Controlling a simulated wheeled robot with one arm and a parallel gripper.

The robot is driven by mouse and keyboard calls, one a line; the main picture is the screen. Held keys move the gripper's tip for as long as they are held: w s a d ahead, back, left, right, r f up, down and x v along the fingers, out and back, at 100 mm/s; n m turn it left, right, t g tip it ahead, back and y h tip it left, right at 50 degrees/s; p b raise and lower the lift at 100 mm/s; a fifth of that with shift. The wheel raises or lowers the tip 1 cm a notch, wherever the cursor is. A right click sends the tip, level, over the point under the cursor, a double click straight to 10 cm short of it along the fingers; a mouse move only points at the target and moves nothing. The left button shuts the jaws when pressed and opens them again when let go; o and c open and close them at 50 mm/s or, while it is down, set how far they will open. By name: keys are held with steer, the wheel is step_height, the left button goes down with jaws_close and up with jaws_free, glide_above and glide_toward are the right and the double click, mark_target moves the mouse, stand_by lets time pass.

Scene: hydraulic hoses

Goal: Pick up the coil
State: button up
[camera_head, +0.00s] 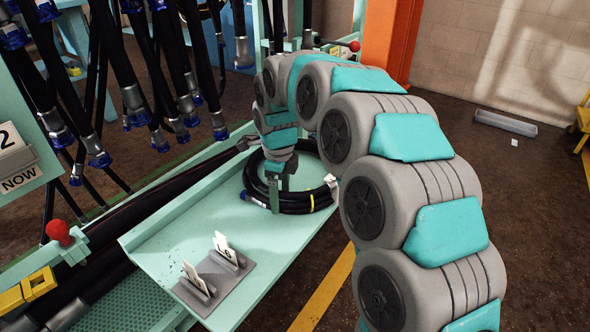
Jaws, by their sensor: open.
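A black hose coil (308,203) lies flat at the far end of a pale green tray (180,228). My gripper (274,207) points down at the near left part of the coil. It is open, with its fingers at the hose. I cannot tell whether the hose is between the fingers. My arm (372,205) arches in from the right and hides the far part of the coil.
Card holders with white cards (225,250) stand at the tray's near end. Several black hoses with blue-capped ends (135,105) hang at the left. A red knob (59,232) and yellow block (38,284) are at the lower left. An orange post (398,40) stands behind.

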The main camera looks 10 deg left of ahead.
steer(key=shift+c, duration=0.3)
jaws_close()
stand_by(1.0)
